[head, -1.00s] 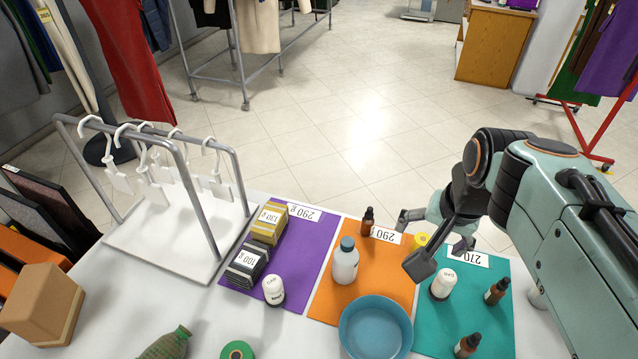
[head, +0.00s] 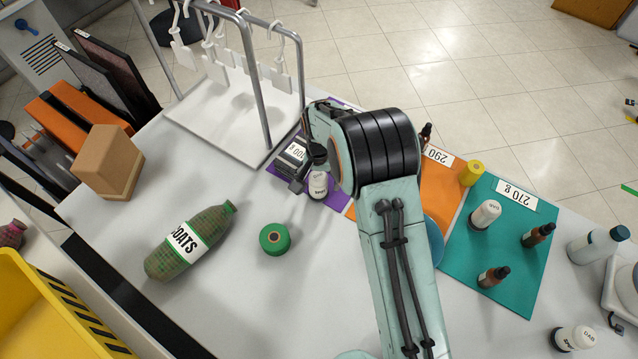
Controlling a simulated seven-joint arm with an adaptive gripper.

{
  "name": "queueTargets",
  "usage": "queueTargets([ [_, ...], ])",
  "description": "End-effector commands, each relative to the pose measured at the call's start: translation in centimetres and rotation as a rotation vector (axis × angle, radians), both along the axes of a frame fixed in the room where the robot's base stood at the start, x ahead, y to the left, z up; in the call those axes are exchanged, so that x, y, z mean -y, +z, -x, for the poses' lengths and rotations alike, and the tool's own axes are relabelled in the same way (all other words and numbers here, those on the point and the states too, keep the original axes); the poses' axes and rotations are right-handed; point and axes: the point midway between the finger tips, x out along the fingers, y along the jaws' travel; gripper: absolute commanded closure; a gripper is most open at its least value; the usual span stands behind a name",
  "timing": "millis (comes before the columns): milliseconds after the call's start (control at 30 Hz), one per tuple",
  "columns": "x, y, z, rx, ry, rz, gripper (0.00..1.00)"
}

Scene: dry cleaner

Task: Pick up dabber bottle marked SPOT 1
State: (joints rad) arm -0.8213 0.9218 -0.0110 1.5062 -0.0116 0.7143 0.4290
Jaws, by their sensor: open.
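A small white dabber bottle (head: 318,187) stands upright on the purple mat; its cap is hidden behind a dark finger of mine. My gripper (head: 307,170) is open at this bottle, with one finger over its top and the other at its left side. Whether they touch it I cannot tell. A similar white bottle (head: 485,214) stands on the teal mat (head: 515,265), and another white bottle (head: 574,338) is at the lower right. Their labels are too small to read surely, so I cannot tell which is marked SPOT 1.
A hanger rack (head: 258,85) stands behind. A green tape roll (head: 274,239) and a COATS spool (head: 188,243) lie in front. My arm hides most of a blue bowl (head: 435,240). Dropper bottles (head: 538,235) stand on the teal mat.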

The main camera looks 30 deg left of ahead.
Motion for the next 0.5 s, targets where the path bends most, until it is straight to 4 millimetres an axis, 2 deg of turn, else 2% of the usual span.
queueTargets([
  [133,0.0,-1.4,0.0,0.000,-0.001,0.001,0.25],
  [400,0.0,-1.6,-0.1,0.001,-0.001,0.000,0.25],
  [433,0.0,-1.6,-0.1,0.001,-0.001,0.000,0.31],
  [500,0.0,-1.6,-0.1,0.001,-0.001,0.000,0.53],
])
